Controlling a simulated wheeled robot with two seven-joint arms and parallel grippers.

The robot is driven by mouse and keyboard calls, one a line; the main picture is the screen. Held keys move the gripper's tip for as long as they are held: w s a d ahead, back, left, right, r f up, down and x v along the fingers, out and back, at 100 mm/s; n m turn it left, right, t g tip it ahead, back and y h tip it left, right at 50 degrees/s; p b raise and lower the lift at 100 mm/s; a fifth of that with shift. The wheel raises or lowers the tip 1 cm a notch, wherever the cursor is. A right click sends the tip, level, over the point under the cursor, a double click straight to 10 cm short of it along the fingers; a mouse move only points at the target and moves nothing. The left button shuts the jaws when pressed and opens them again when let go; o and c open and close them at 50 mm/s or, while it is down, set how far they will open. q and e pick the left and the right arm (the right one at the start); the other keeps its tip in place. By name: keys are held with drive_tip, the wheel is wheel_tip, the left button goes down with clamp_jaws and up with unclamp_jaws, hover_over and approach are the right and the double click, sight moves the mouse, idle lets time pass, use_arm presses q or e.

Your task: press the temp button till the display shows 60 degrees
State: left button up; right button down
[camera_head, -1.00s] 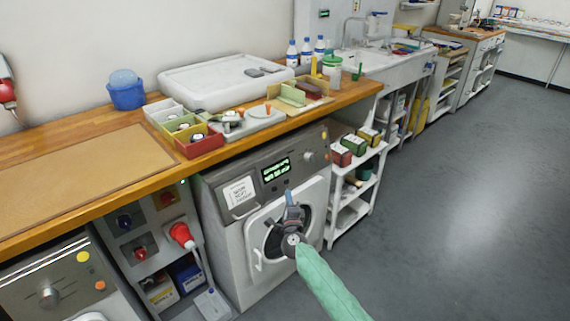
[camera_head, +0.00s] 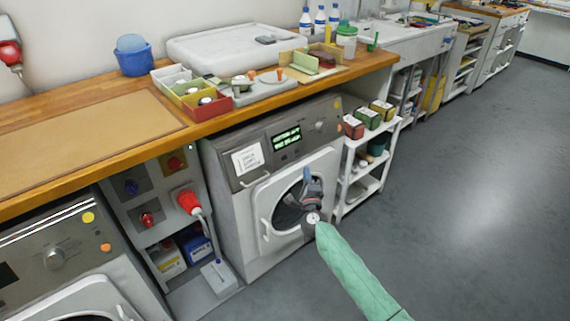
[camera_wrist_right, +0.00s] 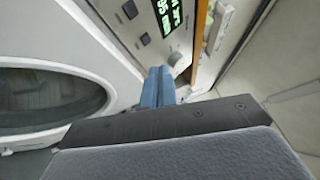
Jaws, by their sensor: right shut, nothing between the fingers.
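The washing machine (camera_head: 270,180) stands under the wooden worktop. Its grey panel carries a lit green display (camera_head: 287,137), whose digits are too small to read, and a round knob (camera_head: 320,126) to its right. The display (camera_wrist_right: 168,14) is cut off at the top of the right wrist view, with dark square buttons (camera_wrist_right: 130,9) beside it and the knob (camera_wrist_right: 177,60) near the fingertips. My right gripper (camera_head: 307,174) is shut and empty, in front of the round door and below the panel. Its blue fingers (camera_wrist_right: 158,84) point towards the panel. My left gripper is not in view.
A white shelf rack (camera_head: 345,186) with several boxes stands right of the machine. A second machine (camera_head: 60,260) is at the lower left. A red plug (camera_head: 189,202) hangs between them. The worktop (camera_head: 110,148) edge overhangs the panel. The floor at right is clear.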

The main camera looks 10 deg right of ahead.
sight(284, 158)
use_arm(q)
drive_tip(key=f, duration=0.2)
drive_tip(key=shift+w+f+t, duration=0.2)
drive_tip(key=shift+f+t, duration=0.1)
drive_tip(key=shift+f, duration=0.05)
use_arm(e)
drive_tip(key=r+m, duration=0.1)
drive_tip(key=m, duration=0.4)
drive_tip(key=s+r+m, duration=0.1)
drive_tip(key=m, duration=0.4)
drive_tip(key=r+m, duration=0.2)
drive_tip(key=m, duration=0.4)
drive_tip(key=shift+s+a, duration=0.2)
drive_tip(key=shift+a, duration=0.1)
use_arm(q)
drive_tip(key=shift+b, duration=0.3)
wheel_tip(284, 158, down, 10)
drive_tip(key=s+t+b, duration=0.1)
drive_tip(key=b, duration=0.3)
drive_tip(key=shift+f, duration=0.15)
use_arm(e)
drive_tip(key=shift+w+a+f, duration=0.45)
drive_tip(key=shift+w+a, duration=0.25)
drive_tip(key=shift+w, duration=0.5)
drive_tip(key=shift+w+a+f, duration=0.45)
drive_tip(key=shift+w+a, duration=0.25)
drive_tip(key=shift+w, duration=0.55)
drive_tip(key=shift+w+a+f, duration=0.45)
drive_tip(key=shift+w+a, duration=0.25)
drive_tip(key=shift+w, duration=0.5)
